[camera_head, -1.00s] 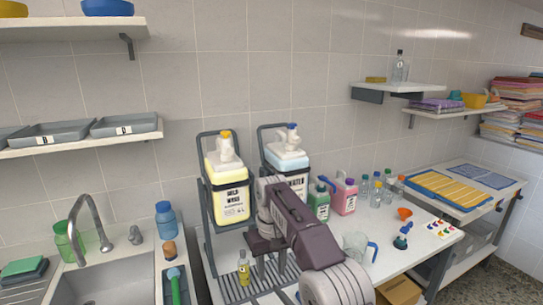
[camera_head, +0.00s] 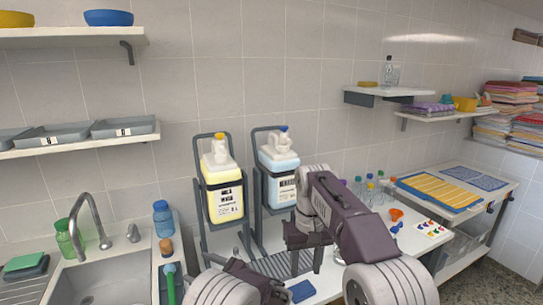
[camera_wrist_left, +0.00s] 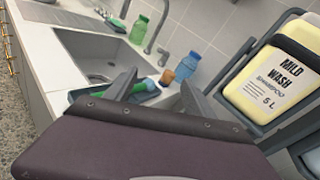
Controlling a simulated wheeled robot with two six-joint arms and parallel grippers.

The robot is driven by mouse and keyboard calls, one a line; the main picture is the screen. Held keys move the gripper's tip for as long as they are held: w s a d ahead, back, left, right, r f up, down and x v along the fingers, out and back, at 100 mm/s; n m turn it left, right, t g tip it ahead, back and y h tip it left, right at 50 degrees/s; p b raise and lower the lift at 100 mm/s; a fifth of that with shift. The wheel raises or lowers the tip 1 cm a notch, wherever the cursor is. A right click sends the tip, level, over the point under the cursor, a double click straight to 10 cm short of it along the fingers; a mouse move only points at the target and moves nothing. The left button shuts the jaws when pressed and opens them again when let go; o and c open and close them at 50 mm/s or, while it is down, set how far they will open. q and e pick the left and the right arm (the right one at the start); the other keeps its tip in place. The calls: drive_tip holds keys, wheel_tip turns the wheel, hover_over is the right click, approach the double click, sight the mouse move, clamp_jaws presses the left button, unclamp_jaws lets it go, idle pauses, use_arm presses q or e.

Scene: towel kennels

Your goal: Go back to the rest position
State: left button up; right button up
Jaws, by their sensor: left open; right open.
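My left gripper (camera_head: 245,266) is low in the head view, in front of the rack's slatted tray; its fingers show open and empty in the left wrist view (camera_wrist_left: 160,92). My right gripper (camera_head: 298,238) hangs over the counter in front of the blue-tinted jug; its fingertips are hard to make out, and nothing shows held. The yellow Mild Wash jug (camera_head: 223,190) stands upright in the left rack frame and also shows in the left wrist view (camera_wrist_left: 274,84). The blue-tinted jug (camera_head: 280,175) stands in the right frame.
The sink (camera_head: 100,285) is at left, with a green bottle (camera_head: 66,238) and blue bottle (camera_head: 163,218) behind. A blue cloth (camera_head: 302,291) lies at the front. Small bottles and an orange funnel (camera_head: 396,214) are right. My right arm hides part of the counter.

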use_arm(q)
drive_tip(key=s+a+f+n+g+h, duration=0.1)
drive_tip(key=s+a+n+g+h, duration=0.1)
drive_tip(key=s+a+n+g, duration=0.45)
drive_tip(key=s+a+n+g+h, duration=0.25)
drive_tip(key=s+a, duration=0.35)
drive_tip(key=s, duration=0.4)
drive_tip(key=s+d+f+n+h, duration=0.4)
drive_tip(key=s+d+n+h, duration=0.15)
drive_tip(key=s, duration=0.35)
drive_tip(key=d+f+n+t+h, duration=0.2)
drive_tip(key=d+f+n+h, duration=0.2)
drive_tip(key=d, duration=0.5)
drive_tip(key=n, duration=0.2)
drive_tip(key=shift+f+n+h+p, duration=0.15)
drive_tip(key=shift+n+h+p, duration=0.2)
drive_tip(key=shift+h+p, duration=0.05)
use_arm(e)
drive_tip(key=s+d+f+m, duration=0.1)
drive_tip(key=s+d+f, duration=0.3)
drive_tip(key=s+f, duration=0.4)
drive_tip(key=s+d+f+m+t, duration=0.1)
drive_tip(key=s+d+f, duration=0.4)
drive_tip(key=s+f, duration=0.3)
drive_tip(key=s, duration=0.4)
